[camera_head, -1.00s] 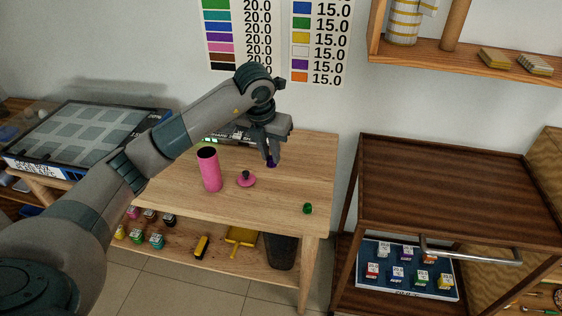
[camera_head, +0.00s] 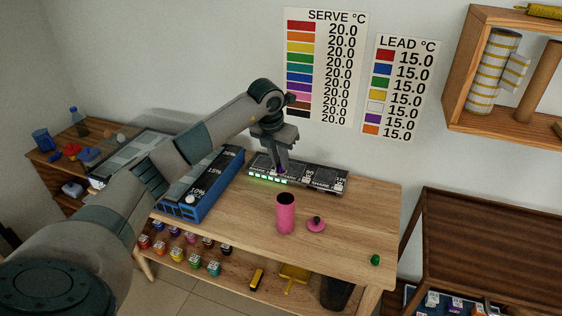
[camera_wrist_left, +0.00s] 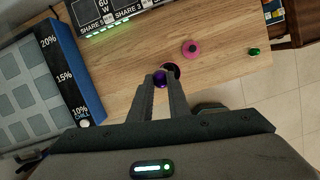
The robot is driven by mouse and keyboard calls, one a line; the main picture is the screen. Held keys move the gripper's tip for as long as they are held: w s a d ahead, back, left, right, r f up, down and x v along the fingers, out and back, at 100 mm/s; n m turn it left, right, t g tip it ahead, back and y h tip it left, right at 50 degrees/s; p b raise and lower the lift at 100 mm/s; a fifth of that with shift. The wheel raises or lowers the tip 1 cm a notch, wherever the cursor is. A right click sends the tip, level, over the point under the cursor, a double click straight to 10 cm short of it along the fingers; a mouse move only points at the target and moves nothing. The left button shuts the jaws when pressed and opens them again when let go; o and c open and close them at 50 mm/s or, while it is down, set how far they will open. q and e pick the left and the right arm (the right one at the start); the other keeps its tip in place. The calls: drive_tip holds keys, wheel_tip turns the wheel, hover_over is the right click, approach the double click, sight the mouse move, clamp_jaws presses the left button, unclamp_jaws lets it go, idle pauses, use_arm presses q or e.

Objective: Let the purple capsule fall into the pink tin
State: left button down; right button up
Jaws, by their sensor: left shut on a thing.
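My left gripper (camera_head: 281,170) is shut on the purple capsule (camera_wrist_left: 160,79), which shows between the fingertips in the left wrist view. In the head view the fingers appear above and slightly behind the open mouth of the pink tin (camera_head: 285,216). The tin stands upright on the wooden table with a dark opening. In the left wrist view the tin's pink rim (camera_wrist_left: 175,68) shows just beyond the capsule, partly covered by it and the fingers. Whether the capsule is fully over the opening I cannot tell. My right gripper is not in view.
A pink lid with a dark knob (camera_head: 316,225) lies right of the tin. A green capsule (camera_head: 375,260) is near the table's right end. A black panel with green lights (camera_head: 310,177) stands at the back, and a blue-sided box (camera_head: 205,190) at the left.

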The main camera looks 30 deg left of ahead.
sight(279, 169)
use_arm(q)
drive_tip(key=shift+f, duration=0.1)
drive_tip(key=shift+f+b, duration=1.4)
drive_tip(key=shift+f, duration=1.55)
drive_tip(key=c, duration=1.6)
unclamp_jaws()
drive_tip(key=shift+r, duration=0.15)
drive_tip(key=shift+s+r+b, duration=0.15)
drive_tip(key=shift+r+b, duration=0.2)
drive_tip(key=shift+r, duration=0.25)
drive_tip(key=shift+b+v, duration=2.1)
drive_tip(key=shift+v, duration=5.85)
